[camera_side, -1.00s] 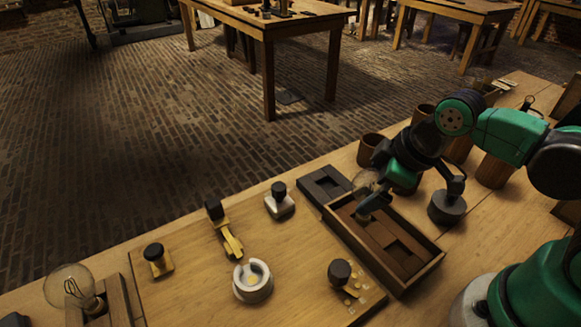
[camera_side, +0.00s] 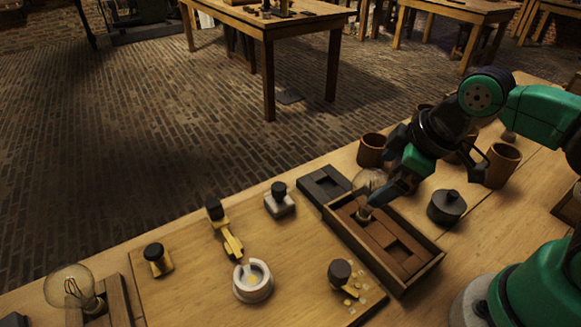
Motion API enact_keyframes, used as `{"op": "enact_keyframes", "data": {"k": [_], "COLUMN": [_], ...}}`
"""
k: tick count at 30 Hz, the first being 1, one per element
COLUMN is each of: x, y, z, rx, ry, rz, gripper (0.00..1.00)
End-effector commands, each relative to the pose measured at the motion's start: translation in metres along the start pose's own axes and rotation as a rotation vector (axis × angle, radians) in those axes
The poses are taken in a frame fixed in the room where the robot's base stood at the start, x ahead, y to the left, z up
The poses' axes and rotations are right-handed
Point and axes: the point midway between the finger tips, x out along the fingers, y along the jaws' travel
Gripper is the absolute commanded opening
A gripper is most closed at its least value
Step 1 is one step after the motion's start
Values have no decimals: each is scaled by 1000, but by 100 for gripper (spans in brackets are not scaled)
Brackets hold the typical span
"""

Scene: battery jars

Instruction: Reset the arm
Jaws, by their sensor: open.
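The other finger is up to the right, above and behind a dark round lidded pot (camera_side: 446,209). Nothing shows between the fingers.
The wooden tray (camera_side: 424,268) has dark inner blocks. A dark slotted block (camera_side: 325,184) adjoins it. On the board (camera_side: 190,290) stand a white ring (camera_side: 253,282) and several knobbed pieces. Another bulb (camera_side: 70,286) is at left. Brown cups (camera_side: 371,150) stand behind.

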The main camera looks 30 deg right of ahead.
Motion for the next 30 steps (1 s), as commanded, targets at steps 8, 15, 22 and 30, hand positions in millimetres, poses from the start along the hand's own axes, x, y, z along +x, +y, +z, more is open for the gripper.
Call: {"op": "enact_keyframes", "data": {"k": [8,15,22,30], "x": [24,41,53,39], "y": [0,0,0,3], "z": [-1,-1,1,-5], "rx": [0,0,0,0], "ry": [0,0,0,0], "rz": [0,0,0,0], "gripper": [100,100,100,100]}}
